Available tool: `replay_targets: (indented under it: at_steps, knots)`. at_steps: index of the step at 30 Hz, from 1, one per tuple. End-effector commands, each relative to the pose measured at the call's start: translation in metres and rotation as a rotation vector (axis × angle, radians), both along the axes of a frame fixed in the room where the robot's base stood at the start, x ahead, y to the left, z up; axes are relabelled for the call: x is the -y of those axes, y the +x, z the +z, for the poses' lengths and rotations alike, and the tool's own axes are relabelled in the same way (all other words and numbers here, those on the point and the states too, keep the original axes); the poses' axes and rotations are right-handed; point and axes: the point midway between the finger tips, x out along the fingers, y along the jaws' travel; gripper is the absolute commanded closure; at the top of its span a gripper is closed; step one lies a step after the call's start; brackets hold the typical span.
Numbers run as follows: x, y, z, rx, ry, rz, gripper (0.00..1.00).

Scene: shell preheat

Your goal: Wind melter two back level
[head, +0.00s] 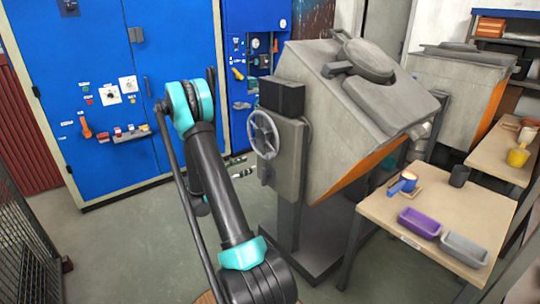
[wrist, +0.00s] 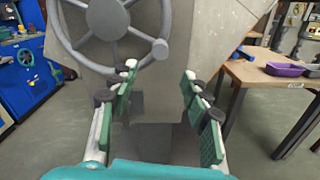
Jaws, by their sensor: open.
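The near melter (head: 335,120) is a grey, boxy unit with a lid on top. Its body is tilted, with an orange underside showing at right. No number on it is readable. A grey handwheel (head: 263,134) is on its left side. The wheel (wrist: 112,22) also shows at the upper left of the wrist view, with its knob at lower right. My gripper (wrist: 158,76) is open, with green pads and nothing between them. Its fingers point at the melter's side, below and right of the wheel's hub. In the head view the green fingertips show only partly, beside my arm.
A second melter (head: 455,90) stands behind at right. A wooden table (head: 385,212) at right holds a purple tray (head: 420,223), a grey tray (head: 465,248) and cups. Blue cabinets (head: 95,80) line the back left.

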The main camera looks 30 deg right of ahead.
Motion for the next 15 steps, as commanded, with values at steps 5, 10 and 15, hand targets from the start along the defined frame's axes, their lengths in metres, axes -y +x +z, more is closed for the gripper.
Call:
replay_targets:
  at_steps: [5,10,15]
  knots:
    - [0.031,0.001,0.000,0.002,0.002,-0.004,0.53]
    - [0.065,0.004,0.000,0.002,0.002,-0.004,0.53]
    - [0.099,0.007,0.000,0.003,0.003,-0.003,0.53]
